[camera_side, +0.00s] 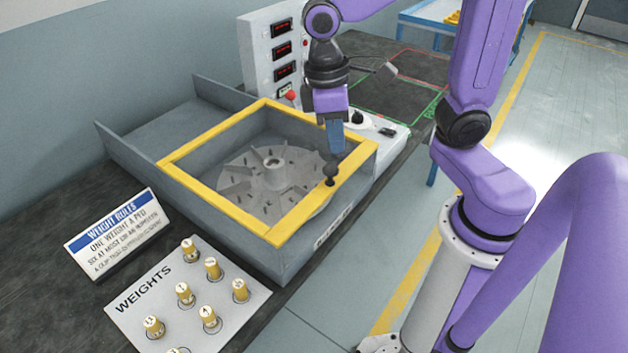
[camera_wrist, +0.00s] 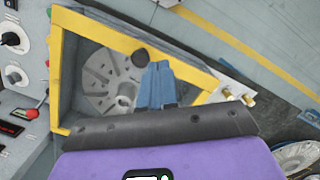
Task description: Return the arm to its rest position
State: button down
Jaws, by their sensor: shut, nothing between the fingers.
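My gripper (camera_side: 335,145) has blue fingers pointing down, shut and empty. In the side view it is at the front right of the yellow-framed box, close to a black knob (camera_side: 331,174) on the frame's front bar. I cannot tell whether the fingertips touch the knob. In the wrist view the shut fingers (camera_wrist: 157,84) lie over the frame's edge, and the knob (camera_wrist: 140,57) is just beyond them. My purple arm reaches in from the right.
The yellow frame (camera_side: 198,147) surrounds a grey bladed rotor (camera_side: 268,172). A control panel (camera_side: 260,62) with red displays stands behind. A weights board (camera_side: 135,297) with several brass weights and a rules sign (camera_side: 118,236) are at the front left.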

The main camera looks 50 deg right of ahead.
jog(key=s+d+f+n, duration=0.1)
jog(key=s+n, duration=0.1)
jog(key=s, duration=0.3)
jog(key=s+d+f+n+t+y, duration=0.1)
jog(key=s+n, duration=0.2)
jog(key=s, duration=0.3)
jog(key=shift+s+d+f+t, duration=0.2)
jog(key=shift+f+t, duration=0.1)
